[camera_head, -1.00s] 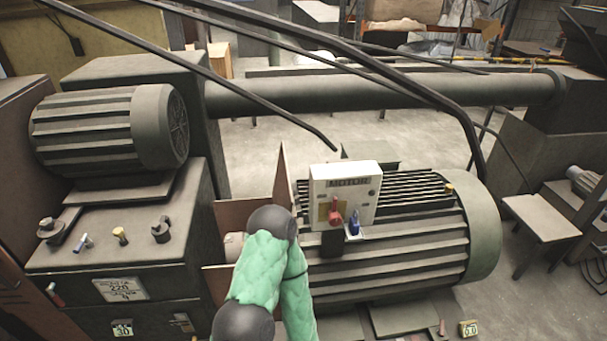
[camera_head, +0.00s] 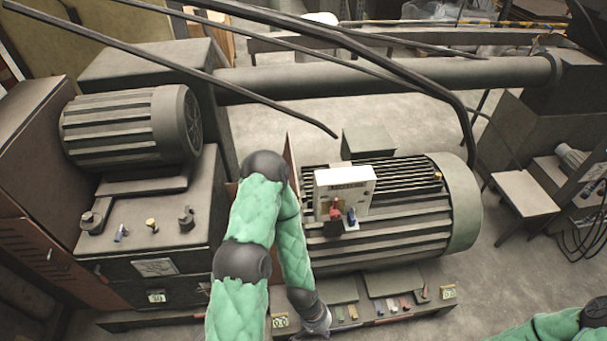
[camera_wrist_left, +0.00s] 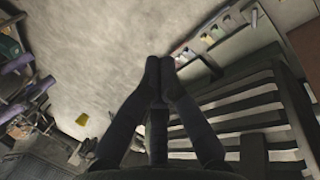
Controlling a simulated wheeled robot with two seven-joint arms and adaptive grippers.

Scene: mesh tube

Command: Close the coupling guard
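The coupling guard seems to be the red-brown plates between the gearbox block and the large motor (camera_head: 385,225). One upright plate (camera_head: 292,152) shows beside the motor's left end in the head view. My left arm hides most of the coupling area, so I cannot tell how the guard stands. My left gripper (camera_head: 318,322) is low in front of the motor base, away from the visible plate. In the left wrist view its fingers (camera_wrist_left: 160,62) meet at the tips, with nothing seen between them. My right arm shows only at the bottom right corner, its gripper out of frame.
A white motor box (camera_head: 345,184) with red and blue parts sits on the motor's front. Small coloured items (camera_head: 390,306) lie on the base ledge. Dark bars cross above the motor.

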